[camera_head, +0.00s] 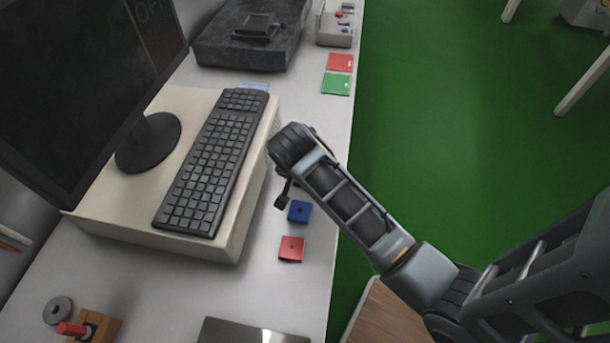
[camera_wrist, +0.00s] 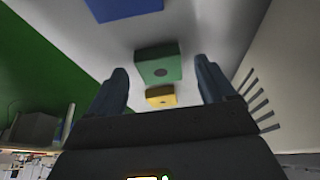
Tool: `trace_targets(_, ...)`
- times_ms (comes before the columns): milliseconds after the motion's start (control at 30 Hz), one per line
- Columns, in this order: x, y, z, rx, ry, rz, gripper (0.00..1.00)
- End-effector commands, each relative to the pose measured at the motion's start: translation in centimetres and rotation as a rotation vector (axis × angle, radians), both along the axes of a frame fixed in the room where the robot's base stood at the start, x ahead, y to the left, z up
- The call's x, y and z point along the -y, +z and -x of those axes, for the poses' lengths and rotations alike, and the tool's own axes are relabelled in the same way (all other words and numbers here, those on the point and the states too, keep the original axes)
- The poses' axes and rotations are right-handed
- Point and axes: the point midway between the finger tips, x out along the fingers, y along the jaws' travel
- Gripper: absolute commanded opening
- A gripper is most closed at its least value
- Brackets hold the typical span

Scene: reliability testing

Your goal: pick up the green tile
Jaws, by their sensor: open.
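The green tile (camera_wrist: 158,64), a small square block with a dark round spot in the middle, lies on the light tabletop in the wrist view. It shows between and beyond the two fingers of my gripper (camera_wrist: 161,76), which is open with nothing between them. I cannot tell the exact height of the fingers above it. In the head view my gripper (camera_head: 283,194) is partly hidden by my arm, just right of the keyboard stand, and the green tile is hidden there.
A blue tile (camera_head: 300,211) and a red tile (camera_head: 291,248) lie in front of my gripper. A yellow tile (camera_wrist: 160,96) lies on the other side of the green one. The pale computer case (camera_head: 232,232) under the keyboard (camera_head: 212,160) stands close on the left; the table edge is right.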

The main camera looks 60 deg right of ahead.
Motion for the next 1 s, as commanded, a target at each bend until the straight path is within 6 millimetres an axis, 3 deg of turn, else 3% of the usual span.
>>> trace_targets(333, 0.24, -0.65, -0.07, 0.001, 0.000, 0.000, 0.81)
trace_targets(900, 0.22, -0.64, -0.06, 0.001, 0.000, 0.000, 0.27)
trace_targets(1000, 0.22, -0.63, -0.07, 0.001, 0.000, 0.000, 0.22)
